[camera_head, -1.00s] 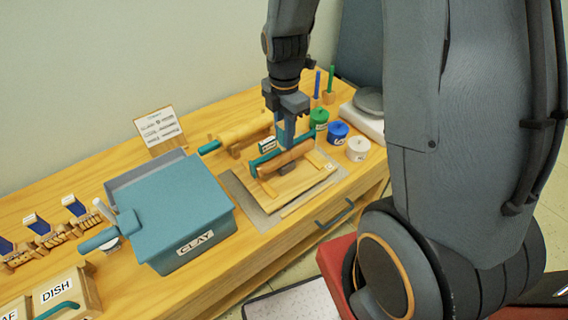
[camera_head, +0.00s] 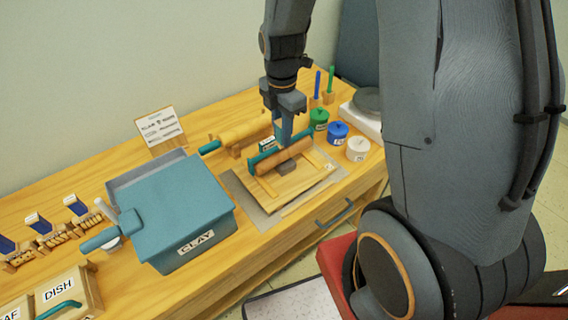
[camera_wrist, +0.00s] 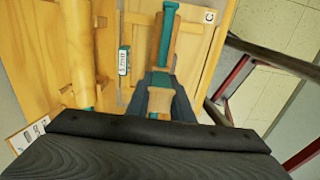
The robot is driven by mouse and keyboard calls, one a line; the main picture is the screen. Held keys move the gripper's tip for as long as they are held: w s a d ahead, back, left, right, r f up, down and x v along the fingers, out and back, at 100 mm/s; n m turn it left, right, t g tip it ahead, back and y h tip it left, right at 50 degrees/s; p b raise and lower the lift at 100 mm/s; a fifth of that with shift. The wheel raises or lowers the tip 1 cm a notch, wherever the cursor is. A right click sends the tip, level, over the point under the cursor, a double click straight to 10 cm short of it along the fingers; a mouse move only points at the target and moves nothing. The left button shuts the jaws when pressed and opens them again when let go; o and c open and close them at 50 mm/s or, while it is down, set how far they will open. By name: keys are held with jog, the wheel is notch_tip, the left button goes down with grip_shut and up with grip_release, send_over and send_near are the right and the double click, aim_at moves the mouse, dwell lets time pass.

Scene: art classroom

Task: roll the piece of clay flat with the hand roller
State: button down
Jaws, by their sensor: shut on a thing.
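The hand roller (camera_head: 284,158) has a wooden cylinder in a teal frame. It lies across the wooden board with side strips (camera_head: 297,184), which rests on a grey mat (camera_head: 246,200). My gripper (camera_head: 286,143) points down and is shut on the roller's handle. In the wrist view the wooden grip (camera_wrist: 160,101) sits between my fingers, with the teal frame (camera_wrist: 166,40) beyond it. The piece of clay (camera_head: 287,168) shows as a small grey-brown lump at the roller's front side. The roller covers part of it, so I cannot tell its full shape.
A lidded teal CLAY box (camera_head: 185,215) stands left of the board. A rolling pin on a stand (camera_head: 243,131) lies behind it. Green (camera_head: 318,119), blue (camera_head: 338,132) and white (camera_head: 357,149) jars stand to the right. A sign (camera_head: 160,130) stands at the back.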

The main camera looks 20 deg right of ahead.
jog(key=shift+s+d+f, duration=0.2)
jog(key=shift+s, duration=0.45)
jog(key=shift+s+d+f, duration=0.2)
jog(key=shift+s, duration=0.45)
jog(key=shift+w+p, duration=0.1)
jog(key=shift+p, duration=0.2)
jog(key=shift+w+a+r, duration=0.1)
jog(key=shift+w+a, duration=0.2)
jog(key=shift+w, duration=0.5)
jog(key=shift+w+a+r, duration=0.1)
jog(key=shift+w+a, duration=0.15)
jog(key=shift+w, duration=0.5)
